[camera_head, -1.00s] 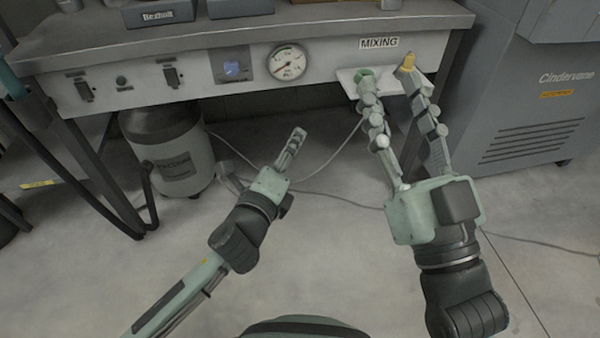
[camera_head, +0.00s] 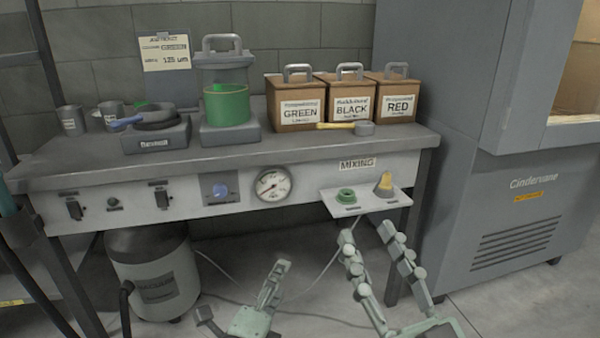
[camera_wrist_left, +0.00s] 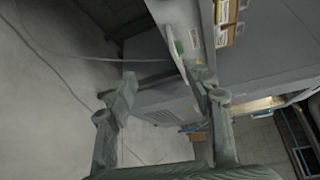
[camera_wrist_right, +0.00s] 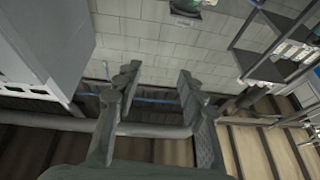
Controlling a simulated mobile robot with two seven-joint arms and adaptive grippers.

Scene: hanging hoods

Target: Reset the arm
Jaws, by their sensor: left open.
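My left gripper (camera_head: 273,278) is in the lower middle of the head view, in front of the bench and seen nearly edge-on. In the left wrist view its two fingers (camera_wrist_left: 165,95) stand apart with nothing between them. My right gripper (camera_head: 375,252) is to its right, below the small white shelf, with its fingers spread. In the right wrist view its fingers (camera_wrist_right: 158,85) are apart and empty. Neither gripper appears to touch anything. The lower parts of both arms are outside the head view.
The workbench (camera_head: 130,192) spans the view, with a green container (camera_head: 227,104), a black pan (camera_head: 155,117) and labelled boxes (camera_head: 296,103) on top. A small shelf (camera_head: 368,205) juts from its front. A vacuum canister (camera_head: 155,270) stands below; a grey cabinet (camera_head: 520,215) stands right.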

